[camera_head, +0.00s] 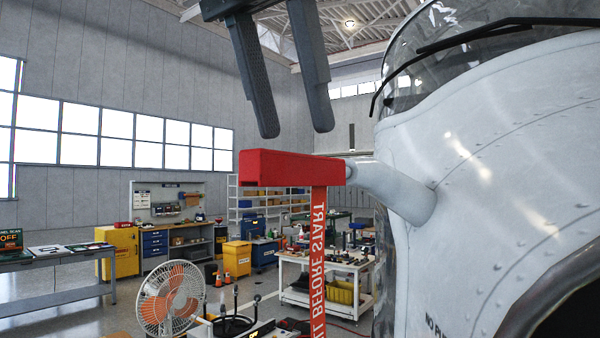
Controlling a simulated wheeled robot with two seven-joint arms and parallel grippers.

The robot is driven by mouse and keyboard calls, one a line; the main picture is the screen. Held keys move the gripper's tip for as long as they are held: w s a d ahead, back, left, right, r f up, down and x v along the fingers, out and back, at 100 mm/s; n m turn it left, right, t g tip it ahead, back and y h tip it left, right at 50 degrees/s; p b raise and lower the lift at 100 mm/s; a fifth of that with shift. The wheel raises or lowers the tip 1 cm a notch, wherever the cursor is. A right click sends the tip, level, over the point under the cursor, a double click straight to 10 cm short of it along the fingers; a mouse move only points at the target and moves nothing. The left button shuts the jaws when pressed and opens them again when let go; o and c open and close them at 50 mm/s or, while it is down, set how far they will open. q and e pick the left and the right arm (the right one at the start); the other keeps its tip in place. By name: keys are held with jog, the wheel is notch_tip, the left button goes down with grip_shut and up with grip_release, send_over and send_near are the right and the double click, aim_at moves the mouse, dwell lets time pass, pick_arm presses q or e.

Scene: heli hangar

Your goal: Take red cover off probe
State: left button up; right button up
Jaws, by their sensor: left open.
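The red cover (285,169) is a long box-shaped sleeve on the probe (395,190), which juts left from the white helicopter nose. A red streamer (318,265) with white lettering hangs down from the cover's right part. My left gripper (297,133) comes in from the top of the view, fingers pointing down. Its two dark fingers are apart with nothing between them. The fingertips show just above the cover in the picture; I cannot tell how far off they are in depth. My right gripper does not show. The probe's tip is hidden inside the cover.
The helicopter's nose (500,180) fills the right side, with windshield and wiper above. An orange-bladed fan (170,298), a white cart (325,285) and a grey table (60,262) stand below and behind. The air left of the cover looks clear.

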aim_at(301, 170)
pick_arm(q)
jog(key=shift+w+p+x, duration=0.2)
jog(key=shift+p+x, duration=0.75)
jog(key=shift+x, duration=0.85)
jog(key=shift+w+f, duration=0.15)
jog(key=shift+f, duration=0.4)
grip_shut()
